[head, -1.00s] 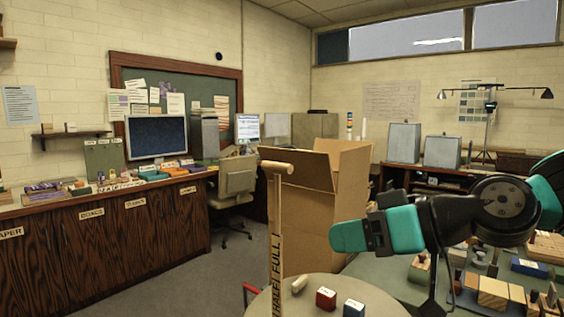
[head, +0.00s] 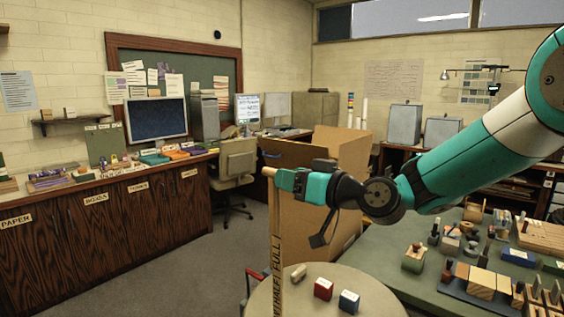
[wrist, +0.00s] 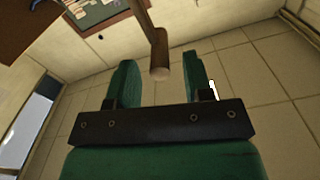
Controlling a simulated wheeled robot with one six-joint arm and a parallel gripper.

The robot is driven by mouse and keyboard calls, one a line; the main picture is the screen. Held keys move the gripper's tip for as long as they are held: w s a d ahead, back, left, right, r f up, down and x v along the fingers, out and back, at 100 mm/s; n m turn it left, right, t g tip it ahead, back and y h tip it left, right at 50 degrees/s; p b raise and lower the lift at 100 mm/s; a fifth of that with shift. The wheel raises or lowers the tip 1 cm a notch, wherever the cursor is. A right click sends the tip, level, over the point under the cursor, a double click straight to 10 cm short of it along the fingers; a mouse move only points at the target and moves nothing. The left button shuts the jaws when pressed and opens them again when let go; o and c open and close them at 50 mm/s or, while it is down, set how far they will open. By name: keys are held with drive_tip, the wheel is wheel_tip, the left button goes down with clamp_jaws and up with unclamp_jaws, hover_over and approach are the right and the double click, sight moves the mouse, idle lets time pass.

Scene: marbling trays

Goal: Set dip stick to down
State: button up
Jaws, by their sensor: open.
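The dip stick (head: 276,252) is a pale wooden upright with a crossbar handle on top and marked "HALF" and "FULL". It stands upright, raised high above the round table. My gripper (head: 281,179) is at the handle's height, with its fingers over the handle's right part. In the wrist view the open fingers (wrist: 160,64) lie either side of the handle's round end (wrist: 160,73), with gaps on both sides. The stick's lower end is out of view.
A round table (head: 372,289) holds a pale cylinder (head: 298,273), a red block (head: 323,289) and a blue block (head: 349,301). An open cardboard box (head: 335,160) stands behind. A green worktable (head: 400,283) with several wooden blocks is at right.

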drive_tip(key=shift+p+x, duration=0.5)
drive_tip(key=shift+x, duration=1.05)
drive_tip(key=shift+c, duration=0.2)
clamp_jaws()
wheel_tip(320, 180, down, 25)
drive_tip(key=b, duration=2.6)
drive_tip(key=shift+r+b, duration=0.15)
drive_tip(key=shift+b, duration=0.15)
drive_tip(key=shift+d, duration=0.1)
drive_tip(key=shift+o, duration=0.2)
unclamp_jaws()
